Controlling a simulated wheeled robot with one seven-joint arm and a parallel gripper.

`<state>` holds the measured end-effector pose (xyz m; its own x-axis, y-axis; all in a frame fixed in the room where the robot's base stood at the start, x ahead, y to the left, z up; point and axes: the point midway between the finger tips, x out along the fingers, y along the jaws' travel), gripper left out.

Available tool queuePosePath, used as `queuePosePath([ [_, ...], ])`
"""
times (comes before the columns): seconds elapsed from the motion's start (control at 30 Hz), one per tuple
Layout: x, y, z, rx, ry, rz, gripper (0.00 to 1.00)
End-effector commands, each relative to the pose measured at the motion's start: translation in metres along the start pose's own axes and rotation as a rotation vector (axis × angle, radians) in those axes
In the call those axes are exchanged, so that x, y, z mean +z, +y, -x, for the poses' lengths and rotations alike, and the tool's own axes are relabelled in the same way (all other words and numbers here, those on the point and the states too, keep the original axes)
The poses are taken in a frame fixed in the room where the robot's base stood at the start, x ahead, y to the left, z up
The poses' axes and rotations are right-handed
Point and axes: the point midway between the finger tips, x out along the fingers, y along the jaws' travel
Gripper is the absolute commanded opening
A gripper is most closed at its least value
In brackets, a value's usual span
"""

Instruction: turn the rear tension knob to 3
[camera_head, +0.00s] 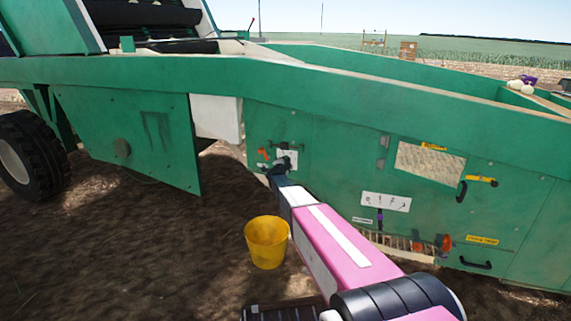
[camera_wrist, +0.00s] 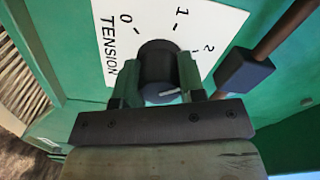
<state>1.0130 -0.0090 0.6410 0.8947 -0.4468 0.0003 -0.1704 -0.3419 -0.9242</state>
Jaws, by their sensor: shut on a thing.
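The tension knob (camera_wrist: 158,62) is a dark round knob in front of a white dial plate (camera_wrist: 215,22) marked TENSION, with 0, 1 and 2 readable. The 3 cannot be made out. A pale mark shows on the knob's near face, toward the lower right; I cannot tell which number it points to. My gripper (camera_wrist: 158,82) is shut on the knob, one finger on each side. In the head view my gripper (camera_head: 277,166) reaches the green side panel, in front of a small white plate (camera_head: 291,154); the knob is mostly hidden there.
A dark block on a brown rod (camera_wrist: 246,74) stands close to the right finger. An orange handle (camera_head: 262,153) is just left of the plate. A yellow bucket (camera_head: 266,243) stands on the soil below my arm. Another marked white plate (camera_head: 386,202) is further right.

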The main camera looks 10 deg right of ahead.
Motion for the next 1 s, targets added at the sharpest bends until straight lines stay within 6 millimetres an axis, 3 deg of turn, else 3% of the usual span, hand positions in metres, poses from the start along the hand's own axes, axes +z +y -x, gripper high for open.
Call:
queuePosePath([
  [1.0, 0.0006, 0.0023, 0.0008, 0.002, 0.0, -0.925, 0.13],
])
